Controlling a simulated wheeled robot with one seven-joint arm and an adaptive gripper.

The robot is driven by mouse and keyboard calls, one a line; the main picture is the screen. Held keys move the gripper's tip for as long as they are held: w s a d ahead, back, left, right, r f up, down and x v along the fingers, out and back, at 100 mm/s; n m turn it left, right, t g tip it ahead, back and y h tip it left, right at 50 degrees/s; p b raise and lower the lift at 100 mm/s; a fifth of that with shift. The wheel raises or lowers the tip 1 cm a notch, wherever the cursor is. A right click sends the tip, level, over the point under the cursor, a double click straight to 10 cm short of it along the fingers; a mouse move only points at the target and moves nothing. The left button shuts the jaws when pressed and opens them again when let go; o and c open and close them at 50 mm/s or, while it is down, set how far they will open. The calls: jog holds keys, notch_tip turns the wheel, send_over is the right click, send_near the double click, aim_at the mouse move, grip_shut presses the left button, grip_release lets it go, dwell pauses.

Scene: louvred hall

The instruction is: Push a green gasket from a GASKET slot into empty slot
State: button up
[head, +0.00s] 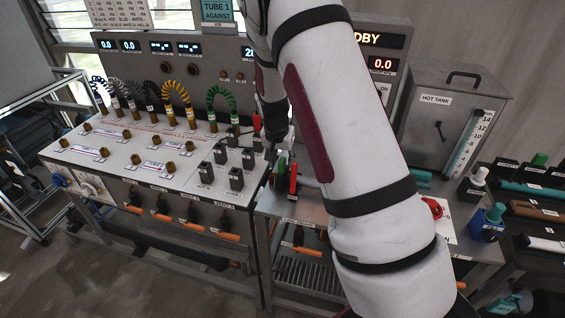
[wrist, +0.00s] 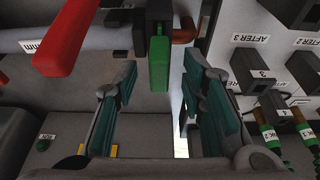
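A small green piece (wrist: 158,62) hangs from a dark fitting in the wrist view, upright, between my fingers. I cannot tell whether it is a gasket. My gripper (wrist: 160,78) is open, with teal pads on either side of the green piece and a gap at each side. In the head view my gripper (head: 279,148) is a dark shape beside my white arm, above a green piece (head: 281,164) and a red handle (head: 293,178). A red bar (wrist: 66,38) shows at the upper left of the wrist view. No slot marked GASKET is legible.
A white-topped bench (head: 150,160) carries brass fittings, dark blocks (head: 236,178) and looped hoses, including a green one (head: 222,94). A hot tank (head: 450,115) stands behind on the right. A rack of coloured tubes (head: 535,190) and a blue cup (head: 487,230) are at far right.

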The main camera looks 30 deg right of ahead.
jog(key=shift+w+d+p+v, duration=0.1)
jog(key=shift+p+v, duration=0.25)
jog(key=shift+v, duration=1)
jog(key=shift+w+d+p+v, duration=0.15)
jog(key=shift+p+v, duration=0.2)
jog(key=shift+v, duration=0.95)
jog(key=shift+r, duration=0.1)
jog(key=shift+r, duration=0.1)
jog(key=v, duration=1.2)
